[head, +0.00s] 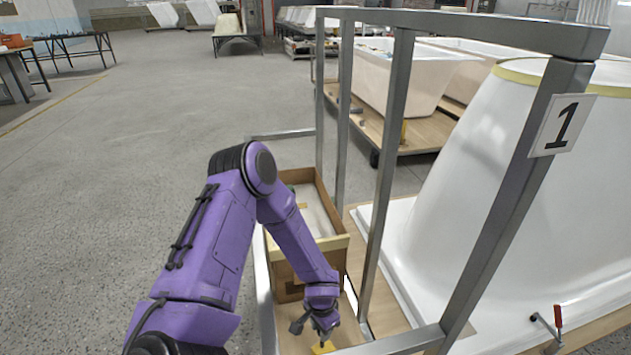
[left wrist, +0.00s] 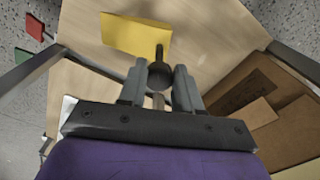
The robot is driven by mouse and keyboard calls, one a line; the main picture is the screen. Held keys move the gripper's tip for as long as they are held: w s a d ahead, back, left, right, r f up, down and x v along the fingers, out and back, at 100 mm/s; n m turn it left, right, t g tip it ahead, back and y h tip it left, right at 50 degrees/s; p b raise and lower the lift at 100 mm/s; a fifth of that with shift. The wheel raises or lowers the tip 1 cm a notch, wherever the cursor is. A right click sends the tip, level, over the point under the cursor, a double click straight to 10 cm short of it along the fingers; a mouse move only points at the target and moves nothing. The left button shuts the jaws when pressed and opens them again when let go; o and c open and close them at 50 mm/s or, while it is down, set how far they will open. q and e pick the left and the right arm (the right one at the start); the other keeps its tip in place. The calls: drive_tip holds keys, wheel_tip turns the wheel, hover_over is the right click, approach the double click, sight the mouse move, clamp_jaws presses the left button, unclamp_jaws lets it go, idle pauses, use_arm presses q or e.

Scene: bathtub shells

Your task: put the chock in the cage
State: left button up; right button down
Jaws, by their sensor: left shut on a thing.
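The chock (head: 323,348) is a yellow block low in the head view, mostly cut off by the lower edge and my gripper. In the left wrist view the yellow chock (left wrist: 133,36) lies beyond the fingertips, with a dark knobbed handle reaching back between them. My left gripper (head: 325,330) is shut on this handle; its fingers (left wrist: 160,82) show from behind in the wrist view. The cage (head: 388,150) is a grey metal frame with a plate numbered 1. The chock is low by its wooden floor; I cannot tell whether they touch. My right gripper is out of view.
An open cardboard box (head: 283,248) stands beside my left forearm, and also shows in the wrist view (left wrist: 240,110). A white tub shell (head: 500,190) stands right of the posts. A red-handled clamp (head: 557,318) is at lower right. Open grey floor lies left.

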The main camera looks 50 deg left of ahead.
use_arm(q)
drive_tip(key=b, duration=0.3)
hover_over(316, 346)
wheel_tip(316, 346, down, 4)
drive_tip(key=shift+s+f, duration=0.1)
drive_tip(key=shift+f, duration=0.3)
drive_tip(key=shift+r+p, duration=0.15)
drive_tip(key=shift+p, duration=0.15)
drive_tip(key=o, duration=1)
drive_tip(key=shift+o, duration=0.2)
